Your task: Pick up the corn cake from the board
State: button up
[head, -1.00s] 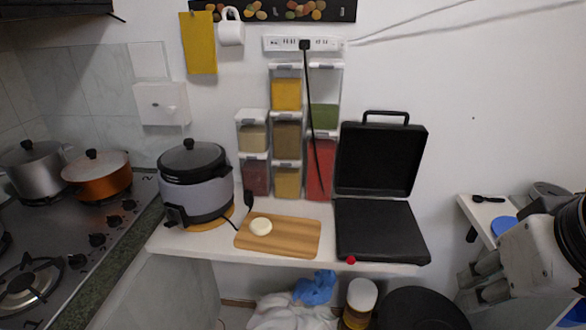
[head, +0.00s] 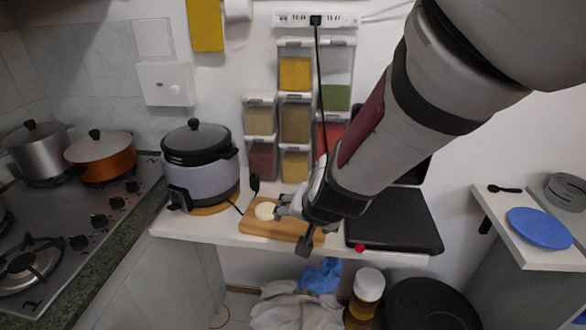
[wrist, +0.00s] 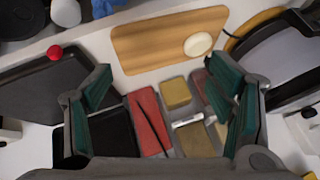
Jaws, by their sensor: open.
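The corn cake (head: 265,211) is a small round cream-white disc on the left part of the wooden board (head: 254,228) in the head view. In the wrist view the corn cake (wrist: 198,44) lies near the right end of the board (wrist: 140,45). My gripper (head: 284,207) reaches over the board from the right, its fingers close beside the corn cake in the head picture. In the wrist view my gripper (wrist: 160,105) has its two green-padded fingers wide apart, with nothing held. The corn cake lies beyond the fingertips there. My arm hides part of the board.
A rice cooker (head: 200,165) stands left of the board. An open black grill (head: 405,220) stands to the right, partly behind my arm. Stacked spice dispensers (head: 295,120) line the wall behind. A black cord (head: 319,90) hangs from the power strip. A red knob (head: 360,248) is at the grill's front.

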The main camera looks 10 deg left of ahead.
jog(key=w+a+f+t+h+b, duration=0.2)
jog(key=w+a+f+t+h, duration=0.15)
jog(key=a+f, duration=0.5)
jog(key=n+t, duration=0.2)
jog(key=t, duration=0.4)
send_near(265, 214)
jog(key=shift+y, duration=0.35)
jog(key=w, duration=0.5)
jog(key=w+d+b, duration=0.1)
jog(key=w, duration=0.1)
jog(key=shift+w+f, duration=0.15)
jog(key=shift+f, duration=0.2)
jog(key=shift+w+a+f, duration=0.1)
jog(key=shift+w+f, duration=0.05)
jog(key=shift+w, duration=0.7)
jog(key=shift+w+a+f, duration=0.15)
jog(key=shift+w, duration=0.65)
jog(key=shift+w+a+f, duration=0.1)
jog(key=shift+w+f, duration=0.1)
jog(key=shift+w, duration=0.65)
jog(key=shift+f, duration=0.1)
jog(key=shift+c, duration=0.2)
